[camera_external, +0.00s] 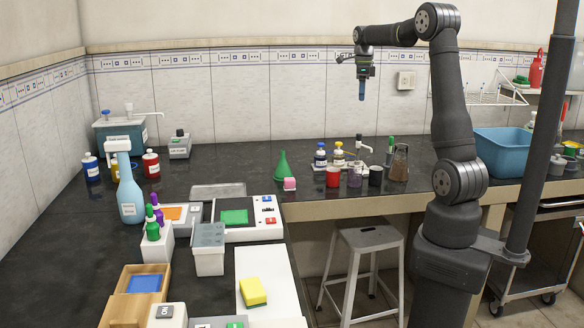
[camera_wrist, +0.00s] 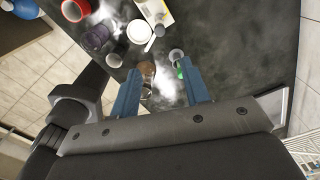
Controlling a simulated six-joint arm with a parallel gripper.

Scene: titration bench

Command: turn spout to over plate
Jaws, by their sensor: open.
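My gripper (camera_external: 361,90) hangs high above the back bench in the external view, blue fingers down. In the wrist view its blue fingers (camera_wrist: 164,90) are apart, with nothing between them held. A small white dispenser with a spout (camera_external: 364,149) stands on the back bench below the gripper. A second white spout (camera_external: 150,113) sticks out to the right from the blue-grey tank (camera_external: 117,137) at the back left. A white device with a green square plate (camera_external: 234,217) is on the left bench. I cannot tell which spout and plate the task means.
Around the small dispenser stand a red cup (camera_external: 333,177), a dark cup (camera_external: 376,176), a brown flask (camera_external: 398,163) and small bottles (camera_external: 320,157). A green funnel (camera_external: 283,167) is left of them. A blue basin (camera_external: 503,153) is at right. The air around my gripper is clear.

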